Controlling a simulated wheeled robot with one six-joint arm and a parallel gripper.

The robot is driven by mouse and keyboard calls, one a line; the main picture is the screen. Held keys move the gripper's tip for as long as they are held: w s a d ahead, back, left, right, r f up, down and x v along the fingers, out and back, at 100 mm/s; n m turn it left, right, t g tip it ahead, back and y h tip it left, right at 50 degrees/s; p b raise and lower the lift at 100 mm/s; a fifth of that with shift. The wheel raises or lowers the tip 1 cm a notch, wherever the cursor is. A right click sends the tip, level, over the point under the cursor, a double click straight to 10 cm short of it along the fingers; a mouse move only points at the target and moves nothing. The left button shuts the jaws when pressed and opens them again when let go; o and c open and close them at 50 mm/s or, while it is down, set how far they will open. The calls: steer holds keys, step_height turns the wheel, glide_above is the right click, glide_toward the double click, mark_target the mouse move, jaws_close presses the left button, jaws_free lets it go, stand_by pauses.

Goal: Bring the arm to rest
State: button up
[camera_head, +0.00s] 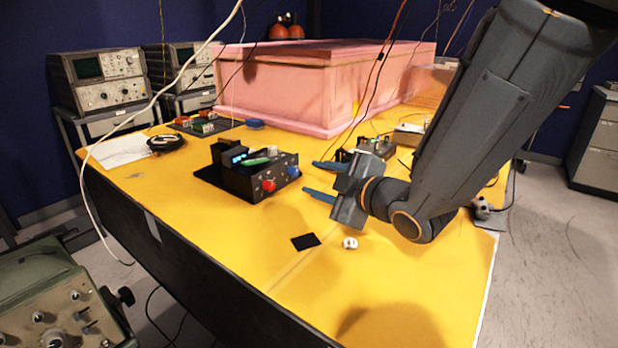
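My arm reaches in from the upper right over the yellow table (225,235). My gripper (312,178) is at its end, above the table, pointing left. Its two blue-grey fingers stand apart with nothing between them. The fingertips are to the right of a black control box (258,180) with red and blue knobs, and look clear of it.
A pink foam enclosure (290,85) stands at the back. A black square (305,241) and a small white round item (350,243) lie below my gripper. Small devices (372,146) sit behind it. Oscilloscopes (103,80) stand back left. Loose cables hang overhead. The front table is mostly clear.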

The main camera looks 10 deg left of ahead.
steer(key=shift+s+d+r, duration=0.1)
steer(key=shift+s+d, duration=0.15)
